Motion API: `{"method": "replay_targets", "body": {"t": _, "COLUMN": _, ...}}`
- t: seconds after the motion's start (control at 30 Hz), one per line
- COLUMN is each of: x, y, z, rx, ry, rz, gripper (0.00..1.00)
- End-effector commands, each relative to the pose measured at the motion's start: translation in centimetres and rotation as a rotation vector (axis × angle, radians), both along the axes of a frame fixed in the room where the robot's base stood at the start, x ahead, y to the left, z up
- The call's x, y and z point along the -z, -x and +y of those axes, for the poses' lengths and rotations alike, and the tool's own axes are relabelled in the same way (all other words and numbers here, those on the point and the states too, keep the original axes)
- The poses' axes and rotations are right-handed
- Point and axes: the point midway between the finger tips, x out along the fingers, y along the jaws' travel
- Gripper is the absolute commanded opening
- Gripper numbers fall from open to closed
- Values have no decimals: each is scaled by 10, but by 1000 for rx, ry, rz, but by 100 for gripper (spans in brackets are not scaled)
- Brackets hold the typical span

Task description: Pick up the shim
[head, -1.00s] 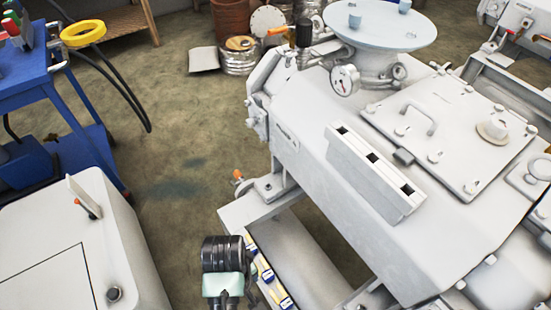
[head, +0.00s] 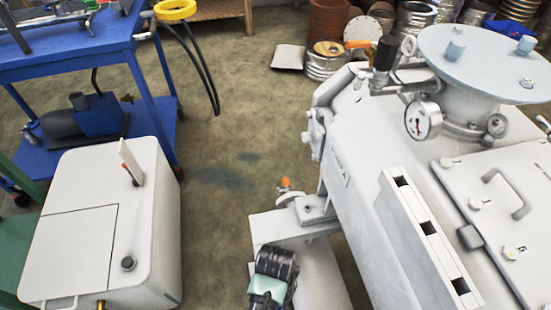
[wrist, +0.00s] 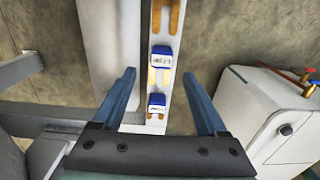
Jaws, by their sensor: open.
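My gripper (wrist: 159,75) is open in the wrist view, with one blue finger on each side of a narrow pale rail (wrist: 154,129). Two small blue-and-white pieces lie along the rail, one farther (wrist: 161,57) and one nearer (wrist: 157,101). Tan strips show beside them and at the rail's far end. I cannot tell which of these is the shim. Nothing is held between the fingers, and they look apart from the pieces. In the head view my black wrist (head: 275,264) is at the bottom, and the fingers and small pieces are hidden.
A large white machine (head: 375,215) with a gauge (head: 422,120) fills the right. A white cabinet (head: 150,225) with a lever stands at left, also in the wrist view (wrist: 262,130). A blue cart (head: 75,68) is behind it. Open floor (head: 225,130) lies between.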

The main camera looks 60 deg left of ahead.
Motion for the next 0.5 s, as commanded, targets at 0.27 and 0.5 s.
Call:
{"method": "replay_targets", "body": {"t": 0.27, "x": 36, "y": 6, "z": -6, "rx": -1, "ry": 2, "rz": 3, "gripper": 75}}
{"method": "replay_targets", "body": {"t": 0.5, "x": 52, "y": 5, "z": -6, "rx": 1, "ry": 0, "rz": 0, "gripper": 75}}
